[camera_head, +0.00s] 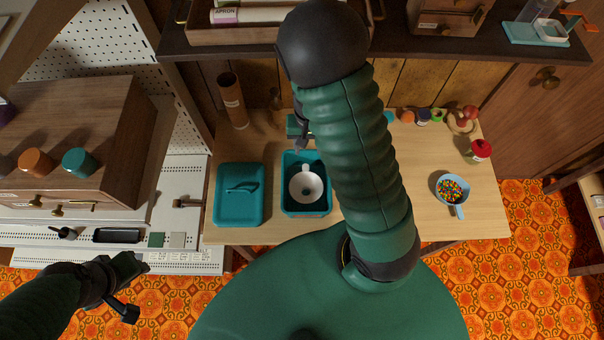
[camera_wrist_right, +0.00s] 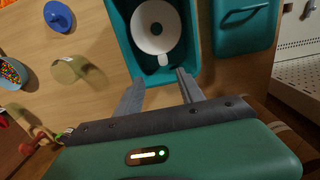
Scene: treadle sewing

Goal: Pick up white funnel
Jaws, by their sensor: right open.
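The white funnel (camera_head: 307,200) lies in an open teal bin (camera_head: 303,212), its round mouth facing up and a small tab at its rim. The funnel (camera_wrist_right: 146,40) and the bin (camera_wrist_right: 193,72) also show in the right wrist view. My right gripper (camera_wrist_right: 161,77) is open and empty there, its fingertips at the bin's near edge, just short of the funnel's tab. In the head view, my right gripper (camera_head: 301,142) is at the bin's far side, partly hidden by my arm. My left gripper (camera_head: 132,285) is at the lower left, away from the funnel; its jaw opening is unclear.
A teal lidded box (camera_head: 239,207) stands just left of the bin. A brown cylinder (camera_head: 232,101) stands behind. A blue cup of colored beads (camera_head: 453,190) and a red-topped jar (camera_head: 479,151) stand at the right. The wooden tabletop (camera_head: 430,222) is partly clear there.

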